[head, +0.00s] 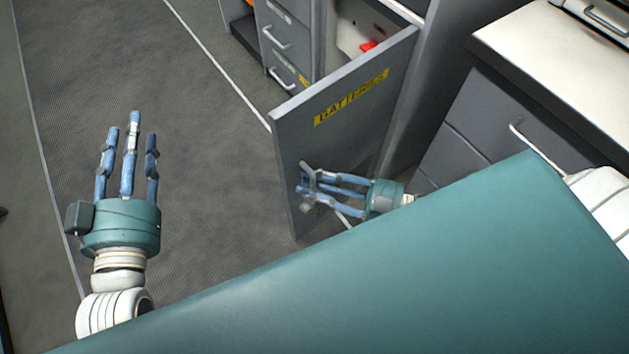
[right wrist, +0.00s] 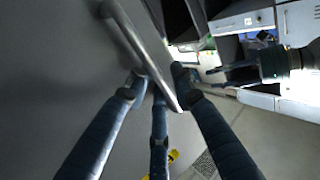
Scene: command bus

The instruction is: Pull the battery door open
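The grey battery door (head: 340,105), with a yellow "BATTERIES" label (head: 351,97), stands swung out from its cabinet, with the compartment partly visible behind it. Its metal handle (head: 308,183) is near the lower left edge of the door; it also shows as a bar in the right wrist view (right wrist: 140,45). My right gripper (head: 312,187) is at the handle, its blue fingers closing in on both sides of the bar (right wrist: 160,85). My left gripper (head: 131,130) is open and empty above the floor, fingers spread, well left of the door.
Grey drawers (head: 283,45) with handles stand behind the door. A red item (head: 368,46) shows inside the open compartment. A counter with a pale top (head: 560,50) stands at the right. The dark floor (head: 210,190) left of the door is clear.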

